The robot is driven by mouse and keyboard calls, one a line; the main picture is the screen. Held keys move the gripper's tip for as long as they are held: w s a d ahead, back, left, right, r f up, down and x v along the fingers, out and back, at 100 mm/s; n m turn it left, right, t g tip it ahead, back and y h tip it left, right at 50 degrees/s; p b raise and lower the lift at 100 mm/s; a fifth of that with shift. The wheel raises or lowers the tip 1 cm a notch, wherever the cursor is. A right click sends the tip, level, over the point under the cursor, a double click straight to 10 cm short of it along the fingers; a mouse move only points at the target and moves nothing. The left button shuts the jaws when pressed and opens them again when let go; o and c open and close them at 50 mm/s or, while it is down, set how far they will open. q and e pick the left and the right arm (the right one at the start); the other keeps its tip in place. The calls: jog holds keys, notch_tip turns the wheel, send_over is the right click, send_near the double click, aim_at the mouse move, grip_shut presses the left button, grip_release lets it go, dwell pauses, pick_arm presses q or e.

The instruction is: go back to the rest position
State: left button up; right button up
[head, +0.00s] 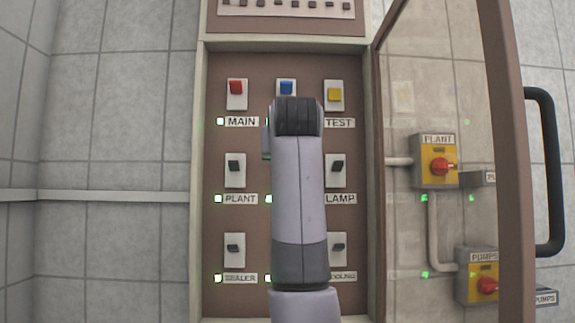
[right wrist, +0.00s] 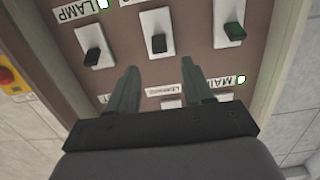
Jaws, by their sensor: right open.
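My right arm stands upright in front of the panel (head: 222,142) in the head view and covers its middle column. A black middle switch (right wrist: 158,43) lies just beyond the fingertips; I cannot tell how large the gap is. A switch by the LAMP label (right wrist: 92,57) is on the left and another switch (right wrist: 234,32) on the right. My left gripper is not in view.
A brown-framed glass door (head: 512,150) with a black handle (head: 552,170) stands open on the right. Yellow boxes with red knobs, PLANT (head: 436,160) and PUMPS (head: 476,276), show on the wall there. The tiled wall at left is clear.

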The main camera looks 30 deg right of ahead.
jog(key=shift+f, duration=0.1)
dwell(0.5)
notch_tip(320, 180, down, 37)
jog(key=w+a+n+g+y, duration=0.1)
jog(key=a+n+g+y, duration=0.1)
jog(key=n+g+y, duration=0.15)
jog(key=s+a+f+n+g+y, duration=0.1)
jog(key=s+a+f+g, duration=0.1)
jog(key=s+f, duration=0.65)
jog(key=s+a+f+n+g+y, duration=0.15)
jog(key=s+f, duration=0.35)
jog(key=f, duration=0.6)
jog(key=s+a+f+n+g+y, duration=0.1)
jog(key=s+a+f, duration=0.15)
jog(key=s, duration=0.45)
jog(key=s+a+f+g+y, duration=0.1)
jog(key=s+a+f, duration=0.1)
jog(key=s+f, duration=0.35)
jog(key=s+a+f+n+g+y, duration=0.1)
jog(key=s+a+f+g, duration=0.1)
jog(key=s, duration=0.6)
jog(key=w+a+f+t+y, duration=0.1)
jog(key=w+a+f+t, duration=0.2)
jog(key=w+f+t, duration=0.2)
jog(key=shift+f+n+t+y, duration=0.35)
jog(key=shift+f+t, duration=0.65)
jog(key=shift+f, duration=0.95)
